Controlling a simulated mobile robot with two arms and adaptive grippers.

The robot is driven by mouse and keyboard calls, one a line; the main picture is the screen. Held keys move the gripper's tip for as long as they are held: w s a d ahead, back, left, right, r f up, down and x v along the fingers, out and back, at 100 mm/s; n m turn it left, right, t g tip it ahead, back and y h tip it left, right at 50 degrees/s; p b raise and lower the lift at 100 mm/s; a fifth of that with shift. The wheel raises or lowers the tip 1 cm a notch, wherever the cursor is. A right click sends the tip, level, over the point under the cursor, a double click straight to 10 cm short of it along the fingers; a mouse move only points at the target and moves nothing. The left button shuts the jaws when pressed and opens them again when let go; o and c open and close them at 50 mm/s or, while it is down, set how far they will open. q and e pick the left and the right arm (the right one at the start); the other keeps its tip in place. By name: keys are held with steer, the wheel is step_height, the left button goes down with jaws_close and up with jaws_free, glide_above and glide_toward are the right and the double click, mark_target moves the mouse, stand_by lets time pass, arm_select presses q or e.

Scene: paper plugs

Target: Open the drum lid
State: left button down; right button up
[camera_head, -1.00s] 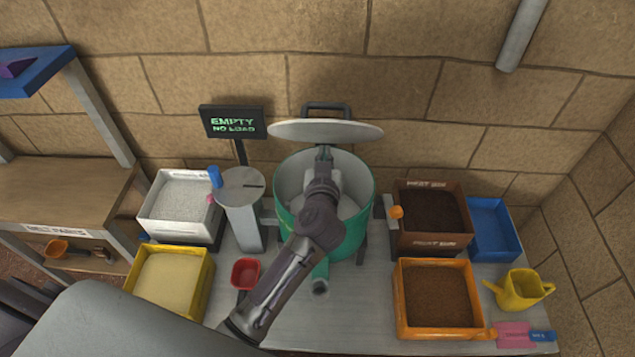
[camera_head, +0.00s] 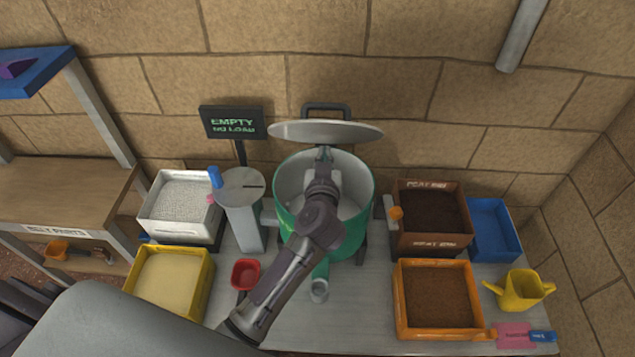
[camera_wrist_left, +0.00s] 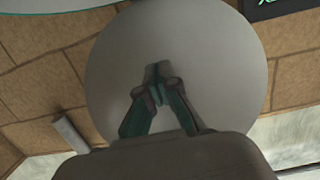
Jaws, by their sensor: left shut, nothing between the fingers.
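The green drum (camera_head: 358,232) stands at the back middle of the grey table. Its pale round lid (camera_head: 300,131) is raised above the drum, with a dark handle (camera_head: 327,106) behind it, and the drum's pale inside shows. My left gripper (camera_head: 324,153) reaches over the drum to just under the lid's front edge. In the left wrist view its fingers (camera_wrist_left: 157,75) are shut with nothing between them, in front of the lid's grey face (camera_wrist_left: 200,60). I cannot tell whether the fingertips touch the lid. My right gripper is not in view.
A sign reading "EMPTY NO LOAD" (camera_head: 232,122) stands behind a grey post (camera_head: 243,215), left of the drum. White (camera_head: 150,215) and yellow (camera_head: 205,290) bins stand left; brown (camera_head: 405,240) and orange (camera_head: 400,325) bins stand right. A stone wall (camera_head: 440,60) is close behind.

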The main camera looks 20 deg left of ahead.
mark_target(325, 135)
arm_select(q)
steer(key=shift+r+p+x, duration=0.2)
steer(key=shift+p+x, duration=0.15)
steer(key=shift+x, duration=0.5)
steer(key=shift+r+p+x, duration=0.15)
steer(key=shift+p+x, duration=0.2)
steer(key=shift+x, duration=0.5)
steer(key=shift+r+p+x, duration=0.2)
steer(key=shift+p+x, duration=0.15)
steer(key=shift+x, duration=0.5)
steer(key=shift+r+p+x, duration=0.2)
steer(key=shift+p+x, duration=0.05)
steer(key=shift+x, duration=0.95)
steer(key=shift+r+p+x, duration=0.15)
steer(key=shift+p+x, duration=0.05)
steer(key=shift+x, duration=2.05)
steer(key=shift+s+r+p, duration=0.1)
steer(key=shift+s+p, duration=0.2)
steer(key=shift+p, duration=0.15)
steer(key=p+v, duration=0.1)
steer(key=v, duration=0.1)
steer(key=p+v, duration=0.1)
steer(key=shift+s+d+p, duration=0.15)
steer(key=shift+s+p, duration=0.15)
steer(key=shift+s, duration=0.1)
steer(key=shift+p+v, duration=0.45)
steer(key=shift+v, duration=0.3)
steer(key=shift+f, duration=0.35)
